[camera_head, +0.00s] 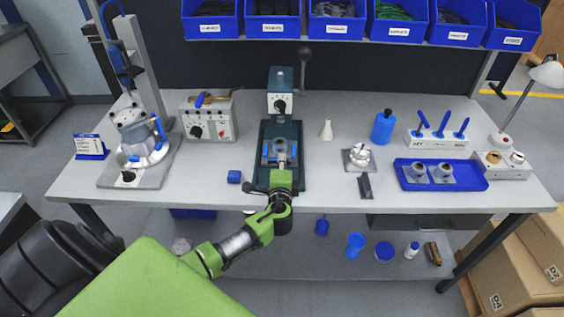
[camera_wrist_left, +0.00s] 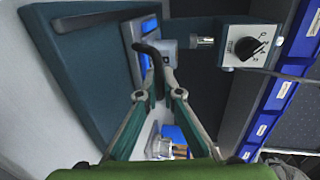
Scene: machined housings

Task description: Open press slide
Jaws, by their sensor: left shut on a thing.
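The press (camera_head: 281,105) stands mid-bench, with a dark green base, a dial head and a lever on top. On its base, the slide (camera_head: 268,158) carries a blue fixture with a grey metal housing (camera_head: 281,148). In the left wrist view the press base (camera_wrist_left: 75,55) fills the left, and the dial head (camera_wrist_left: 248,46) is at upper right. My left gripper (camera_head: 278,188) is at the front of the press. In the left wrist view its fingers (camera_wrist_left: 160,86) are closed around a black curved handle (camera_wrist_left: 148,52) at the slide. The fingertips are largely hidden in the head view. My right gripper is out of view.
A small blue block (camera_head: 234,177) lies left of the press. A test box (camera_head: 208,117) and a stand fixture (camera_head: 140,140) are further left. A metal hub (camera_head: 358,157), a blue bottle (camera_head: 383,127) and a blue tray (camera_head: 470,183) are to the right. Blue bins (camera_head: 335,27) hang above.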

